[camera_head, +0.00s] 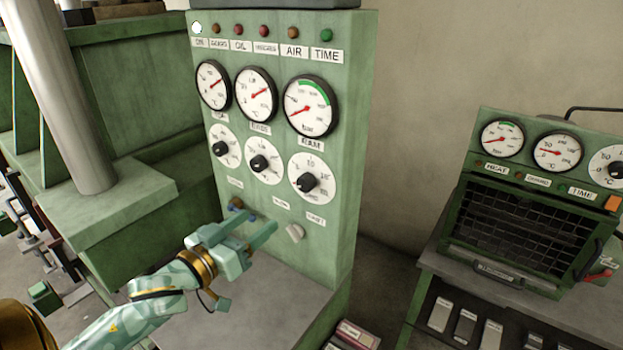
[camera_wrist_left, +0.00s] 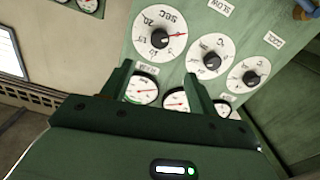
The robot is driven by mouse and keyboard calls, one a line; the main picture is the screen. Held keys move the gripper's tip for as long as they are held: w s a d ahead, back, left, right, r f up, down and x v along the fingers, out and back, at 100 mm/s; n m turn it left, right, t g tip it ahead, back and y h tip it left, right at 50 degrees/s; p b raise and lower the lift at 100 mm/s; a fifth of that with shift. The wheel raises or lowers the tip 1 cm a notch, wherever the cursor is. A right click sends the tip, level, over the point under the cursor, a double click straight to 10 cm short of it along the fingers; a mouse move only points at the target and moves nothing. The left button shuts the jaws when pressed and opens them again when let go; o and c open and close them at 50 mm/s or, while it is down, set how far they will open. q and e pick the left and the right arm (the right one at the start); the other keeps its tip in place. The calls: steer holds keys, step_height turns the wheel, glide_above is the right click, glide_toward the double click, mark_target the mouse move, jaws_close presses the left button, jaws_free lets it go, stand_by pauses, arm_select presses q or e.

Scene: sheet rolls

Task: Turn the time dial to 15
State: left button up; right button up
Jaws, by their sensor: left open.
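The time dial, a white round scale marked SEC with a black knob, is at the right of the dial row on the green panel in the head view (camera_head: 318,164). It also shows in the left wrist view (camera_wrist_left: 172,51), where its red pointer points right; the number there is unclear. My left gripper (camera_head: 260,222) is open and empty. It is below and left of the dial in the head view, apart from it. In the left wrist view its fingers (camera_wrist_left: 160,76) stand below the dial in the picture, with gauges behind them. My right gripper is not in view.
Two more dials, the middle one (camera_head: 264,150) and the left one (camera_head: 225,138), sit beside the time dial. A pale knob (camera_head: 295,233) is below. A green oven (camera_head: 525,225) stands at the right. The grey ledge (camera_head: 275,310) before the panel is bare.

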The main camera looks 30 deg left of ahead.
arm_select(q)
glide_toward(302, 186)
steer(key=w, duration=0.9)
steer(key=shift+d+r, duration=0.1)
steer(key=shift+d, duration=0.25)
steer(key=shift+w, duration=0.3)
steer(key=shift+c, duration=0.6)
steer(key=c, duration=0.9)
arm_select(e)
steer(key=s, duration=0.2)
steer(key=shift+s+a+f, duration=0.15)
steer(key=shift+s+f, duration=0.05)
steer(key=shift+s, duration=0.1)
